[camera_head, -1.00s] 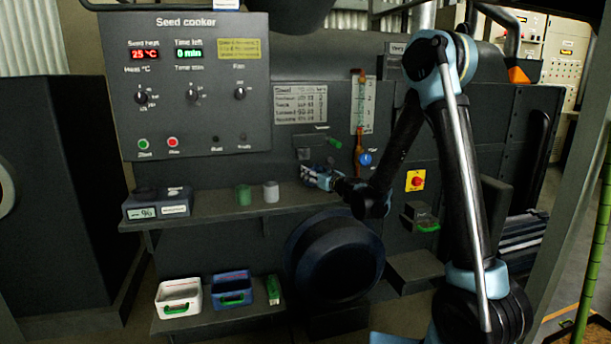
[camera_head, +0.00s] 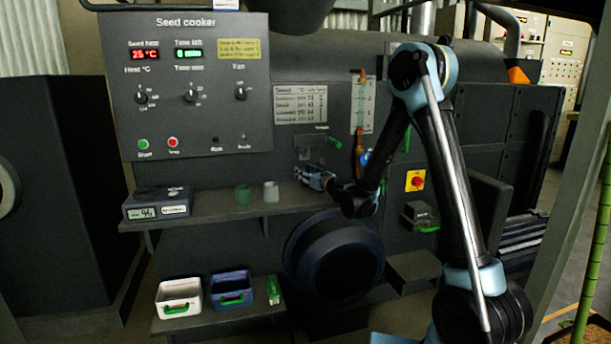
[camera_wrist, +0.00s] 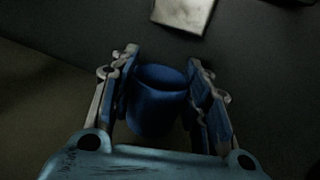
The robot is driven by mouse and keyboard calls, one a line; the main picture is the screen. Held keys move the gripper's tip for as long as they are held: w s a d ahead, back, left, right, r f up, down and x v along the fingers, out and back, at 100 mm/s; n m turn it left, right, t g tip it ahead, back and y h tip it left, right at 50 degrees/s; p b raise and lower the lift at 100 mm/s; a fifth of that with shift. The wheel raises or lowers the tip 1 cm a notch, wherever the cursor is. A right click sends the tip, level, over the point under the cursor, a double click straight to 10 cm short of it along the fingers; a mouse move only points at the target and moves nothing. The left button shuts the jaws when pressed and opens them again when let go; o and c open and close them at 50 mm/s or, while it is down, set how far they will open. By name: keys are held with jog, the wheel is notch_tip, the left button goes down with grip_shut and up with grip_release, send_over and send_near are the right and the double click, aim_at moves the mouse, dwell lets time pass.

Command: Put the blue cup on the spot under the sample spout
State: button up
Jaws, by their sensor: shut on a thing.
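The blue cup (camera_wrist: 157,103) sits upright-looking between the two fingers of my gripper (camera_wrist: 160,75) in the wrist view, with its open rim showing. My gripper is shut on it. In the head view my gripper (camera_head: 303,174) is at the right end of the upper shelf, just below the sample spout (camera_head: 305,148) with its green handle (camera_head: 334,141). The cup can hardly be told from the fingers there. The spot under the spout is hidden by my gripper in the head view. A pale square (camera_wrist: 183,10) shows beyond the cup in the wrist view.
A green cup (camera_head: 243,194) and a grey cup (camera_head: 271,191) stand on the upper shelf (camera_head: 215,207), left of my gripper. A scale (camera_head: 156,203) is at its left end. White (camera_head: 179,297) and blue (camera_head: 231,288) bins are on the lower shelf. A dark round housing (camera_head: 335,258) bulges below.

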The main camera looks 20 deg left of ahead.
jog(key=o, duration=1)
jog(key=shift+c, duration=0.2)
jog(key=v, duration=1.2)
jog(key=shift+r, duration=0.1)
jog(key=shift+s+d+r, duration=0.15)
jog(key=shift+d, duration=0.05)
jog(key=s+d+r+n, duration=0.1)
jog(key=d+n, duration=0.1)
jog(key=s+d+r+n+g, duration=0.1)
jog(key=d+n, duration=0.1)
jog(key=n, duration=0.1)
jog(key=s+d+r+n+g, duration=0.1)
jog(key=d+n, duration=0.1)
jog(key=n, duration=0.1)
jog(key=shift+s+h, duration=0.35)
jog(key=shift+h, duration=0.05)
jog(key=s+d+f+n+g+h, duration=0.2)
jog(key=s+d+f+n+h, duration=0.2)
jog(key=s+d, duration=0.6)
jog(key=s+d+f+n+g+h, duration=0.3)
jog(key=s+d+n, duration=0.5)
jog(key=d, duration=0.6)
jog(key=s+d+f+n+g+h, duration=0.2)
jog(key=s+d+f+n+h, duration=0.3)
jog(key=s+d, duration=0.7)
jog(key=shift+s+d+f+n+h, duration=0.2)
jog(key=shift+f+n+h, duration=0.2)
jog(key=shift+n+h, duration=0.15)
